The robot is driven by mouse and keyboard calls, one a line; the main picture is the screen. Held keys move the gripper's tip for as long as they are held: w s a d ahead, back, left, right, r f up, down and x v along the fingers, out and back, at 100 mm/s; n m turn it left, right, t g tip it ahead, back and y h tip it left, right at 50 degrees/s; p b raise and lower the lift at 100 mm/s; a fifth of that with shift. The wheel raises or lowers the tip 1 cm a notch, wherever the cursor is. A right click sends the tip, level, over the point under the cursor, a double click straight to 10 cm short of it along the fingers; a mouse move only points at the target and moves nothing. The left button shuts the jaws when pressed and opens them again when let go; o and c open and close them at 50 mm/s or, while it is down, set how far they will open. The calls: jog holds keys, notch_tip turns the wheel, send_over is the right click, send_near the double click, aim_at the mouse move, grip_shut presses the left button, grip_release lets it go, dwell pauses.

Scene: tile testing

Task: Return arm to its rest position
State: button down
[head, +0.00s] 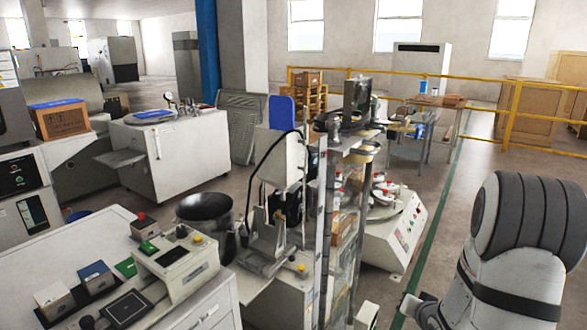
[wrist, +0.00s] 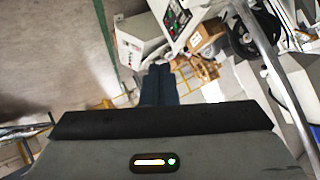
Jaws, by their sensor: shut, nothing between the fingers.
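My gripper (wrist: 159,72) shows in the wrist view as two dark fingers side by side, shut with nothing held. They point toward the machines and boxes beyond, and no contact with anything shows. In the head view my white and dark grey arm is at the right edge, bent and hanging over the floor. The lower part of the arm runs out of the bottom of the picture, so the fingers cannot be made out clearly there.
A tall metal-framed test stand (head: 325,200) is left of my arm. A bench with control boxes (head: 178,262) fills the lower left. A white machine (head: 397,236) stands behind the stand. Yellow railing (head: 465,104) crosses the back. Floor is open beside the green line (head: 432,215).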

jog(key=s+a+r+n+g+h+p, duration=0.1)
jog(key=s+a+r+p, duration=0.15)
jog(key=r, duration=0.55)
jog(key=s+a+r+n+g+p, duration=0.1)
jog(key=s+a+r+g+p, duration=0.2)
jog(key=r, duration=0.4)
jog(key=s+a+r+h+p, duration=0.1)
jog(key=s+r+p, duration=0.2)
jog(key=r+p, duration=0.35)
jog(key=s+a+r+n+g+y+p, duration=0.1)
jog(key=s+a+r+g+p, duration=0.1)
jog(key=s+a+r, duration=0.3)
jog(key=s+a+r+n+g+y+p, duration=0.1)
jog(key=s+a+r+p, duration=0.4)
jog(key=s+r, duration=0.5)
jog(key=shift+s+r+n+g, duration=0.35)
jog(key=shift+s+n+g, duration=0.45)
jog(key=shift+s, duration=0.05)
